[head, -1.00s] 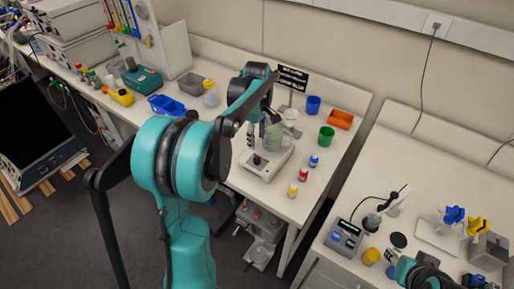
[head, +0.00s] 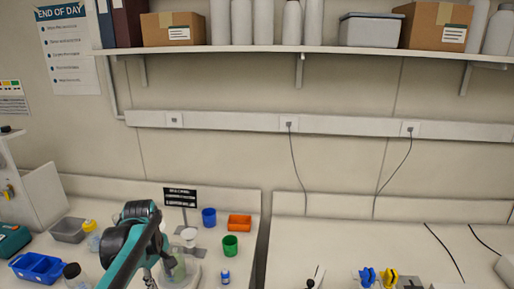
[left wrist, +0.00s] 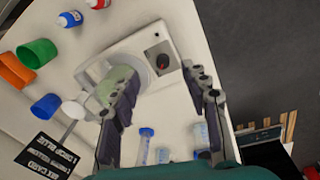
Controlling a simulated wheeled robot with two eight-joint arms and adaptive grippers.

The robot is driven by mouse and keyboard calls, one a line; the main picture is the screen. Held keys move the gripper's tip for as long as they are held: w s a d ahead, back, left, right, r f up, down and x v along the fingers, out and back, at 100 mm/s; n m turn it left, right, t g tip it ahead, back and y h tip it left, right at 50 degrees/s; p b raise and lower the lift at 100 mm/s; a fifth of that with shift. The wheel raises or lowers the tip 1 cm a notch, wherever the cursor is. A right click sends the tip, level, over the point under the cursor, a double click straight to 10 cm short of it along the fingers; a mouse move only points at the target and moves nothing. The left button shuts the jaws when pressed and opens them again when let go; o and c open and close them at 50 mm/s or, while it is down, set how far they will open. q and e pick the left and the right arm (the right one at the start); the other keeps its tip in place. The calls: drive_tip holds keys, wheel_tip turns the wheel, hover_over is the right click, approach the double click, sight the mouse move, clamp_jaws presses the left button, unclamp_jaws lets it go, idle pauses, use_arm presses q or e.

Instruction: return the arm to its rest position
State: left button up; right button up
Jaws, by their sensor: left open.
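My left gripper (left wrist: 165,105) is open in the left wrist view, with nothing held between its fingers. In the head view my left arm comes in from the lower left and its gripper hangs low, partly cut off by the bottom edge. A clear vessel with pale green contents (left wrist: 122,78) stands at the white device (left wrist: 158,50); one finger partly covers it. The vessel also shows in the head view (head: 177,268), close to the gripper. Whether the finger touches it I cannot tell. My right gripper is not in view.
A blue rack (head: 38,267) is at the left. A loaded shelf (head: 300,50) runs above. The right bench is clear at the back.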

use_arm(q)
drive_tip(key=s+d+f+m+t+b, duration=0.2)
drive_tip(key=s+d+f+m+t, duration=0.1)
drive_tip(key=s+d+m, duration=0.3)
drive_tip(key=s+d+f+m+t+b, duration=0.2)
drive_tip(key=s+d+f+m+t, duration=0.1)
drive_tip(key=s+m, duration=0.5)
drive_tip(key=s+d+f, duration=0.1)
drive_tip(key=s+d, duration=0.1)
drive_tip(key=shift+s+d+f+b, duration=0.3)
drive_tip(key=shift+d+f+b, duration=0.05)
drive_tip(key=shift+f, duration=0.05)
